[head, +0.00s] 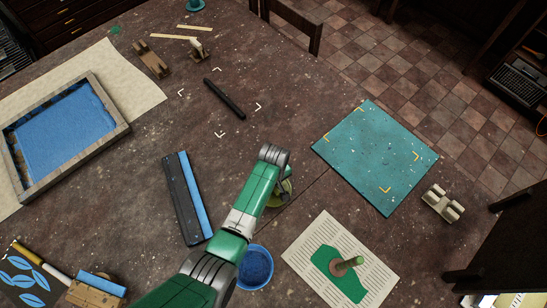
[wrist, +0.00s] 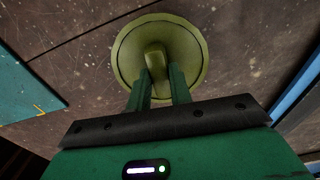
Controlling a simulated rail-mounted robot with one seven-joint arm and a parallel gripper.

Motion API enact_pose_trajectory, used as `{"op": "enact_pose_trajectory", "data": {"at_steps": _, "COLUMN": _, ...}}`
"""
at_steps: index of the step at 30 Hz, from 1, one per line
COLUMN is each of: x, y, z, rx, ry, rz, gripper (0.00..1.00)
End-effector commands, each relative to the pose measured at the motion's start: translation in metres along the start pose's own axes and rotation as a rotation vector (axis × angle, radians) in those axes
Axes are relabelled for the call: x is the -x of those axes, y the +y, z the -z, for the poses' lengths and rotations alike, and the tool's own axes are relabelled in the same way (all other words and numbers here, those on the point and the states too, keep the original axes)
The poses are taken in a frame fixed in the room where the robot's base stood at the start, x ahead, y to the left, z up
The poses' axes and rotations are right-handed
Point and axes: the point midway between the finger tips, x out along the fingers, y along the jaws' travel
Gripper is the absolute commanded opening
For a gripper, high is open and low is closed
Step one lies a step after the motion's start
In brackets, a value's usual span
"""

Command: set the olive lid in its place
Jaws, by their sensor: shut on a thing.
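The olive lid (wrist: 190,48) is a round disc with a raised knob, seen from above in the wrist view. My gripper (wrist: 161,80) has its two green fingers shut on the knob. In the head view the lid (head: 287,195) shows only partly, behind my wrist, right of the arm. Whether it touches the table or hangs just above it I cannot tell. An open round tub of blue ink (head: 256,264) stands just below the lid in the head view.
White corner marks frame a black rod (head: 224,98). A teal mat (head: 375,155) with yellow corner marks lies right. A blue-edged squeegee (head: 184,197) lies left of my arm. A framed screen (head: 65,125) lies far left.

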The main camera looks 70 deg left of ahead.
Motion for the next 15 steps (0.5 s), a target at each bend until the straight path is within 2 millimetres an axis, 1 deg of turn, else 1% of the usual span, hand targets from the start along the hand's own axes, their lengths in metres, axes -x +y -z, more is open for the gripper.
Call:
{"op": "enact_pose_trajectory", "data": {"at_steps": 1, "x": 0.008, "y": 0.000, "z": 0.000, "rx": 0.000, "ry": 0.000, "rz": 0.000, "gripper": 0.00}}
{"op": "enact_pose_trajectory", "data": {"at_steps": 15, "x": 0.042, "y": 0.000, "z": 0.000, "rx": -0.001, "ry": 0.000, "rz": 0.000, "gripper": 0.00}}
